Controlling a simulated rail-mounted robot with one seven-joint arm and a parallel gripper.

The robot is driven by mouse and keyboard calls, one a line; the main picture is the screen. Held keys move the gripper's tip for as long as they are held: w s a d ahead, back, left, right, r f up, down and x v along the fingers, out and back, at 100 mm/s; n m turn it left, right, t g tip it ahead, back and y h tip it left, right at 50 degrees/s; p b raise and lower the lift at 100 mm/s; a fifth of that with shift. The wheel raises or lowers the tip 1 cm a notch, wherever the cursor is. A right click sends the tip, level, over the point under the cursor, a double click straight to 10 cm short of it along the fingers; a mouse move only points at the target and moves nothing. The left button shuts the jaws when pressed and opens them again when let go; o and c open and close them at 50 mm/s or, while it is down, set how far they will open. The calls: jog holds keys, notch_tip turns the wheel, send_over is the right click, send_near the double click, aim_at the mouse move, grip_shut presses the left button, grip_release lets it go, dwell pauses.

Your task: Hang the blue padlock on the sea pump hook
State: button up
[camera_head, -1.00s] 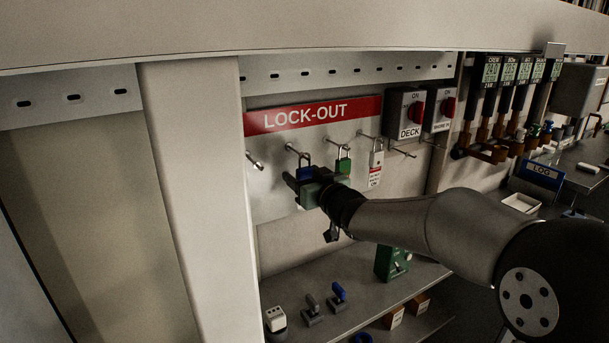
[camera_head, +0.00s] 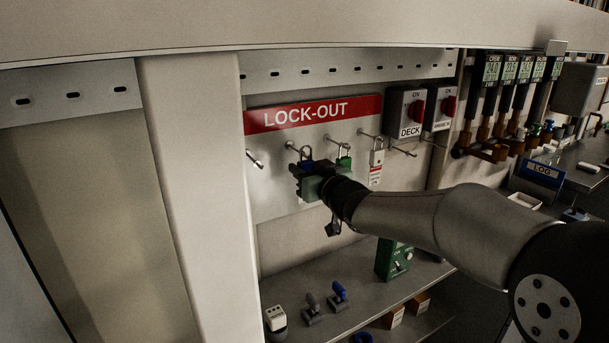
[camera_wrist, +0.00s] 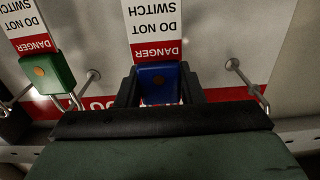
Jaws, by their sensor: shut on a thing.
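The blue padlock (camera_head: 307,165) is held upright in my gripper (camera_head: 308,181), its shackle up beside the hook (camera_head: 291,147) second from the left under the LOCK-OUT sign. In the wrist view, upside down, the blue body (camera_wrist: 158,84) sits between both fingers, with a DANGER tag (camera_wrist: 152,25) at it. The shackle is hidden there by my gripper, and I cannot tell whether it is around the hook. No label reading sea pump is legible.
A green padlock (camera_head: 343,162) hangs close to the right of my gripper, and a white padlock (camera_head: 377,157) with a tag hangs beyond it. The leftmost hook (camera_head: 254,160) is bare. The shelf (camera_head: 345,300) below holds a green box (camera_head: 392,258) and small switches.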

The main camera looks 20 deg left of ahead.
jog(key=b+v, duration=0.1)
jog(key=v, duration=1.6)
jog(key=shift+d+b, duration=0.2)
jog(key=shift+b, duration=0.1)
jog(key=shift+s, duration=0.1)
jog(key=w+d+f+m+t+h, duration=0.2)
jog(key=w+d+f, duration=0.3)
jog(key=f, duration=0.5)
jog(key=w+d+f+m+t+h, duration=0.1)
jog(key=w+d+f+m+h, duration=0.15)
jog(key=w+d+f, duration=0.55)
jog(key=s+d+f+m+t+h, duration=0.1)
jog(key=d+f+h, duration=0.3)
jog(key=f, duration=0.6)
jog(key=s+d+f+m+t+h, duration=0.2)
jog(key=s+d+f+m+h, duration=0.2)
jog(key=d+f, duration=0.3)
notch_tip(320, 180, down, 4)
jog(key=shift+d+h, duration=0.15)
jog(key=shift+h, duration=0.3)
jog(key=shift+s, duration=0.1)
